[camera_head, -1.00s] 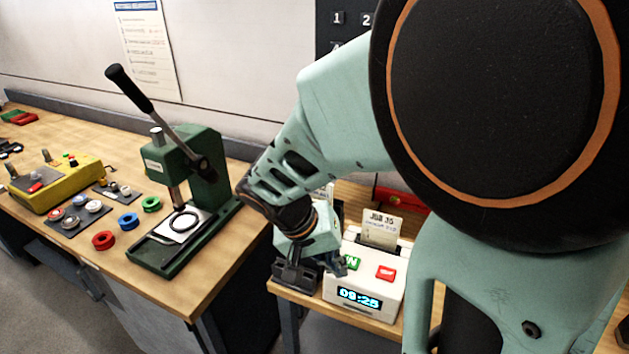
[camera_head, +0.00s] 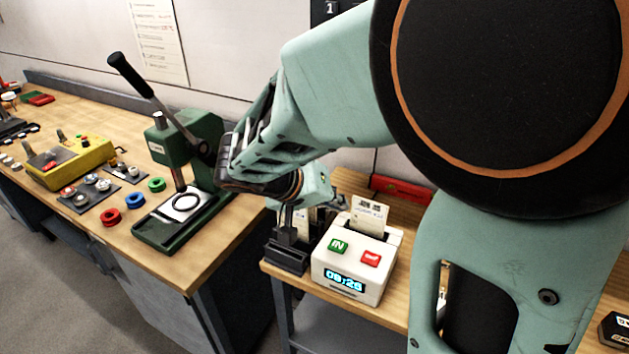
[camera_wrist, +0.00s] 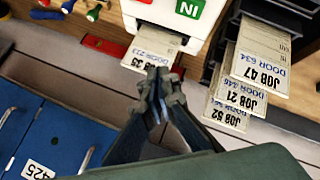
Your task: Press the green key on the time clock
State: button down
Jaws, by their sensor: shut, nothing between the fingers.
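The time clock (camera_head: 348,292) is a white box near the front of the wooden bench, with a lit display reading 09:26. Its green IN key (camera_head: 338,246) is on the left of the sloped top, beside a red key (camera_head: 371,258); both are uncovered. A job card (camera_head: 368,215) stands in its back slot. My gripper (camera_wrist: 158,85) is shut and empty, with its tips over the card in the wrist view. The green key (camera_wrist: 190,8) shows upside down at that view's top edge, apart from the fingertips. In the head view my fingers are partly hidden behind the clock.
A dark card rack (camera_head: 287,250) with job cards stands close left of the clock. A red level (camera_head: 402,190) lies behind it. A green lever press (camera_head: 190,190) stands on the left bench. Blue cabinet doors (camera_wrist: 50,125) show below in the wrist view.

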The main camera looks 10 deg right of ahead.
jog(key=shift+f, duration=0.1)
jog(key=b, duration=0.5)
send_over(335, 246)
notch_tip(335, 246, down, 8)
jog(key=shift+r, duration=0.2)
jog(key=shift+f+b, duration=0.55)
jog(key=shift+b, duration=0.2)
jog(key=shift+f+b, duration=0.15)
jog(key=shift+b, duration=0.15)
dwell(0.4)
jog(key=shift+f+b, duration=0.3)
jog(key=shift+b, duration=0.25)
jog(key=shift+f+b, duration=0.4)
jog(key=shift+b, duration=0.3)
dwell(0.6)
jog(key=shift+r, duration=0.15)
jog(key=shift+r+p, duration=0.3)
jog(key=shift+r, duration=0.45)
